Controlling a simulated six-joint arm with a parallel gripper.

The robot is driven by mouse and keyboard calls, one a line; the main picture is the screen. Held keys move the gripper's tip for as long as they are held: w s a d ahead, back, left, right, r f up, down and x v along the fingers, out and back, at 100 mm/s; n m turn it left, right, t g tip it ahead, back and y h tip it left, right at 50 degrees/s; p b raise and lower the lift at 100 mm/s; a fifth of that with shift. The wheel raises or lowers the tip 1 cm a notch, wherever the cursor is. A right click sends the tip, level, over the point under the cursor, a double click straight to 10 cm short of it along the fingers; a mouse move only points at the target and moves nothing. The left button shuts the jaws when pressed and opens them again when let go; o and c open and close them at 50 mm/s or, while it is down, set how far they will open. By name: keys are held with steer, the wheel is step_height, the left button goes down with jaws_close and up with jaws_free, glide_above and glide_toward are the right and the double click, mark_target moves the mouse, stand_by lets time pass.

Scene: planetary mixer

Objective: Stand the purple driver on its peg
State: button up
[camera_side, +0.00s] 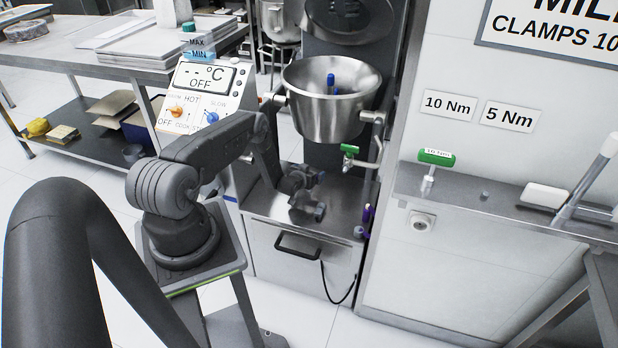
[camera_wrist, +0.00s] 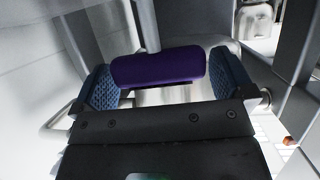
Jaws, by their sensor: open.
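The purple driver (camera_side: 367,214) is at the right edge of the steel deck below the mixer bowl, small and partly unclear in the side view. In the wrist view its purple handle (camera_wrist: 160,67) lies crosswise, with a grey shaft (camera_wrist: 148,25) running up from it. My gripper (camera_side: 320,211) is over the deck, left of the driver in the side view. In the wrist view my gripper (camera_wrist: 165,85) is open, its blue pads on either side of the handle; I cannot tell whether they touch it. A small grey stub (camera_side: 485,195), possibly the peg, stands on the wall shelf.
A green-handled driver (camera_side: 436,157) stands upright on the shelf (camera_side: 400,186). A white block (camera_side: 543,195) lies farther right there. The steel bowl (camera_side: 330,110) and green-handled tap (camera_side: 349,149) are above the deck. A control panel (camera_side: 196,97) stands behind my arm.

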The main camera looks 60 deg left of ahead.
steer(key=shift+w, duration=0.1)
steer(key=c, duration=0.8)
step_height(320, 180, up, 9)
steer(key=shift+r, duration=0.2)
steer(key=w+d+r+m+t+h, duration=0.1)
steer(key=w+d+r+m+h, duration=0.1)
steer(key=d+r, duration=0.7)
steer(key=w+d+r+m+t+h, duration=0.25)
steer(key=d+r, duration=0.35)
steer(key=d, duration=0.5)
steer(key=s+d+r+m+h, duration=0.3)
steer(key=d+r+h, duration=0.1)
steer(key=d+r, duration=0.55)
steer(key=s+d+r+m+h, duration=0.2)
steer(key=d+r+m+h, duration=0.2)
steer(key=d+r, duration=0.55)
steer(key=w+d+r+n+y, duration=0.2)
steer(key=w+d+r, duration=0.7)
steer(key=w+r, duration=0.1)
steer(key=shift+m+g+h, duration=0.35)
steer(key=shift+m+h, duration=0.3)
steer(key=shift+h, duration=0.1)
steer(key=w+d+f, duration=0.4)
steer(key=w+f, duration=0.1)
steer(key=w+d+f, duration=0.2)
steer(key=w+f, duration=0.1)
steer(key=shift+w+d+f, duration=0.1)
steer(key=shift+w+d, duration=0.1)
steer(key=shift+d, duration=0.2)
